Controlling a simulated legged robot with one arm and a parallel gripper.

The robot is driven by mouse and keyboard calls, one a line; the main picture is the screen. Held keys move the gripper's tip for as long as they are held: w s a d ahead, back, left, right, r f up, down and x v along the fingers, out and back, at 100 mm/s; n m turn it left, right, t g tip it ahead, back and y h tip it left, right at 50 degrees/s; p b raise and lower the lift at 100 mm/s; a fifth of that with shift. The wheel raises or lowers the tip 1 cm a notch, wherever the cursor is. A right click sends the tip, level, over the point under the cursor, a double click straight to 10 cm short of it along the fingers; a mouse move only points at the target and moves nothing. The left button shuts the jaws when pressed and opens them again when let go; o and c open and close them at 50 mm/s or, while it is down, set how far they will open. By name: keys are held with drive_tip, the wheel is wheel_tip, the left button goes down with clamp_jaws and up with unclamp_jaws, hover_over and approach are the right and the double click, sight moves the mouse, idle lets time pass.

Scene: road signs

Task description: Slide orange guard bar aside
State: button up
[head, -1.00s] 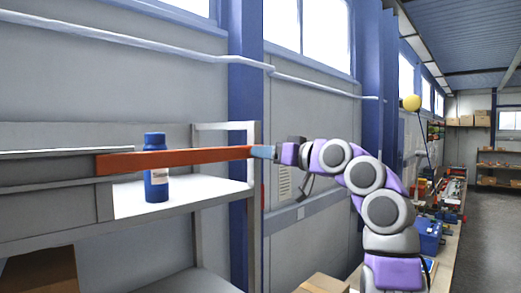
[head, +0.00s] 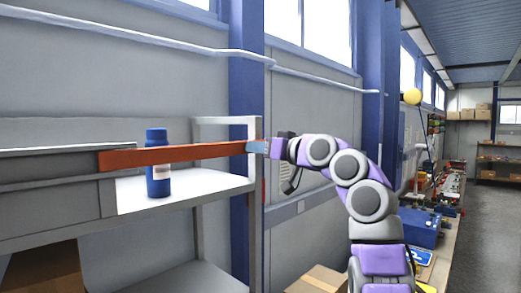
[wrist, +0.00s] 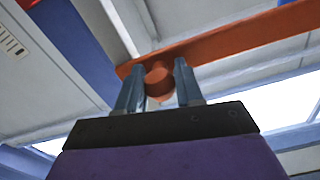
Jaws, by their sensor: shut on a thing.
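The orange guard bar (head: 205,151) runs level across the front of a shelf. Its left end meets a grey panel and its right end reaches the shelf's right post. In the wrist view the bar (wrist: 240,42) carries a round orange knob (wrist: 158,78). My gripper (head: 258,147), with blue fingers, is at the bar's right end. In the wrist view its fingers (wrist: 160,82) stand on both sides of the knob, shut on it. A blue bottle (head: 157,184) with a white label stands upright on the shelf behind the bar, which hides part of its middle.
The shelf board (head: 200,186) is otherwise clear to the right of the bottle. Cardboard boxes (head: 318,281) are low down. A blue toolbox (head: 420,227) sits on a bench at right. A yellow ball (head: 412,97) is above it. The floor at far right is open.

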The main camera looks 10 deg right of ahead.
sight(104, 162)
clamp_jaws()
drive_tip(key=shift+s+a+f+b, duration=0.15)
drive_tip(key=shift+a+b, duration=0.1)
drive_tip(key=shift+b, duration=0.2)
drive_tip(key=s+a+b, duration=0.3)
drive_tip(key=a, duration=0.2)
drive_tip(key=s+a+b, duration=0.3)
drive_tip(key=s+a, duration=0.1)
drive_tip(key=a, duration=0.1)
drive_tip(key=s+a+b, duration=0.3)
drive_tip(key=a+b, duration=0.1)
drive_tip(key=shift+s+a, duration=0.35)
drive_tip(key=shift+a, duration=0.05)
drive_tip(key=shift+s+a+b, duration=0.4)
drive_tip(key=shift+s+a, duration=0.45)
drive_tip(key=shift+a, duration=0.3)
drive_tip(key=shift+s+a+b, duration=0.35)
drive_tip(key=shift+s+a, duration=0.5)
drive_tip(key=shift+a, duration=0.25)
drive_tip(key=s+a, duration=0.2)
drive_tip(key=a, duration=0.1)
drive_tip(key=s+a, duration=0.2)
drive_tip(key=a, duration=0.1)
drive_tip(key=s+a, duration=0.3)
drive_tip(key=shift+a+b, duration=0.3)
drive_tip(key=shift+d, duration=0.1)
